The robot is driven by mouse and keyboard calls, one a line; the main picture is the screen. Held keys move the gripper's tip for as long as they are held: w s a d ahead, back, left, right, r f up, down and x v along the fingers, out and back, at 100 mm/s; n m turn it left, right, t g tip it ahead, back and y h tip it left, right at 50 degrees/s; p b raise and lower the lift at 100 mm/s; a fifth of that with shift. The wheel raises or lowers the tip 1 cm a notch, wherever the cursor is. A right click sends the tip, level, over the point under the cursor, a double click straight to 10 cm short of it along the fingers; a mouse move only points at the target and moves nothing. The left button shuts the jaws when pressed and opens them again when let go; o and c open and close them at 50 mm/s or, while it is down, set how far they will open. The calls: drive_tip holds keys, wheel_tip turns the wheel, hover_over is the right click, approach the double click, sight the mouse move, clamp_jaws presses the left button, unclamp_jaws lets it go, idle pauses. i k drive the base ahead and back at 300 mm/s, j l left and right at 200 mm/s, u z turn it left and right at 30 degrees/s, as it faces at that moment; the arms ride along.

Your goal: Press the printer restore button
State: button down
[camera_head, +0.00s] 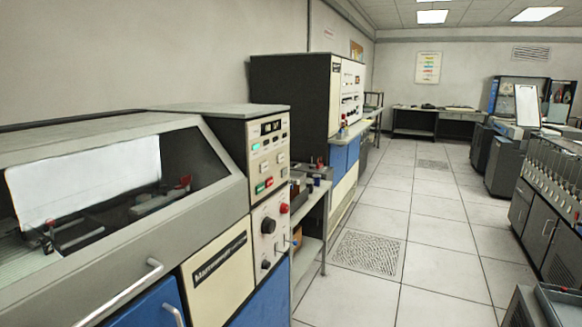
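A large printer (212,186) fills the left of the head view, with white paper (90,178) showing through its sloped window. Its upright cream control panel (267,158) faces right. The panel has a lit teal button (256,147), a green button (260,187), a red button (269,182) and several pale buttons. The labels are too small to read, so I cannot tell which is the restore button. Below are black knobs (268,225) and a round red button (283,208). My gripper is not in view.
A small side table (313,205) with small items stands just past the printer, before a tall blue-and-cream cabinet (343,150). The tiled floor (410,215) is clear down the aisle. A card machine (550,215) lines the right side. A dark object (545,305) sits at lower right.

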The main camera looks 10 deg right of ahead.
sight(264, 166)
drive_tip(key=i+j, duration=0.15)
drive_tip(key=i, duration=0.55)
drive_tip(key=i+j, duration=0.15)
drive_tip(key=i, duration=0.55)
